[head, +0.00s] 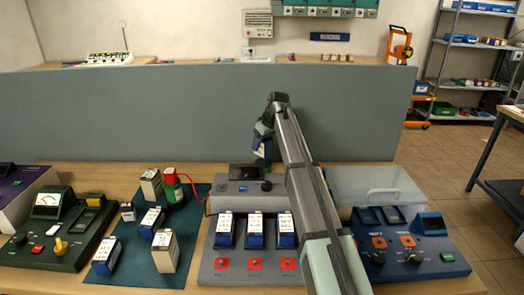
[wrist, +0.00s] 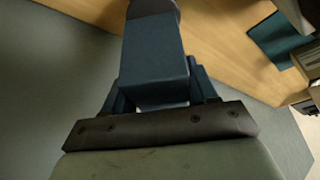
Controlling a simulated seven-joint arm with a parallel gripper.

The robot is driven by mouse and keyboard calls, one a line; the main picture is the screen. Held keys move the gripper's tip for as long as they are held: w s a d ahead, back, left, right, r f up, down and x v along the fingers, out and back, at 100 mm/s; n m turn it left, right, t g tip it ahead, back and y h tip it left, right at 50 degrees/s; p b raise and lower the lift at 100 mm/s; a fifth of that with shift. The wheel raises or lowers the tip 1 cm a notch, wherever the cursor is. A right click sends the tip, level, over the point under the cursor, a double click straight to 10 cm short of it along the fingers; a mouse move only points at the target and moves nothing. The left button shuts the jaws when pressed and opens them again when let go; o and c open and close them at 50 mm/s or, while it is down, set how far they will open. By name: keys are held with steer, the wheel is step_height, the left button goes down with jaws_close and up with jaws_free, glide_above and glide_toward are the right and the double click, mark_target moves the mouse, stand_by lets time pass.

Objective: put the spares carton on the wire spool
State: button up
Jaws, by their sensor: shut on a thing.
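My gripper (head: 262,160) is raised in front of the grey partition, above the back of the grey charger. I cannot tell whether this block is the spares carton. In the wrist view a dark blue block shape (wrist: 158,65) fills the middle, and the fingertips are hard to make out. A green and red cylinder (head: 172,187) with a red wire stands on the dark green mat; I cannot tell whether it is the wire spool.
The grey charger (head: 245,271) holds several blue-and-white batteries. More batteries stand on the green mat (head: 190,225). A green meter unit (head: 70,255) is at left. A blue unit (head: 400,262) and a clear lidded bin (head: 350,186) are at right. The partition (head: 180,115) closes off the back.

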mark_target(262, 149)
steer(key=shift+f, duration=1.6)
steer(key=shift+f, duration=0.15)
steer(key=o, duration=1.2)
steer(key=v, duration=1.2)
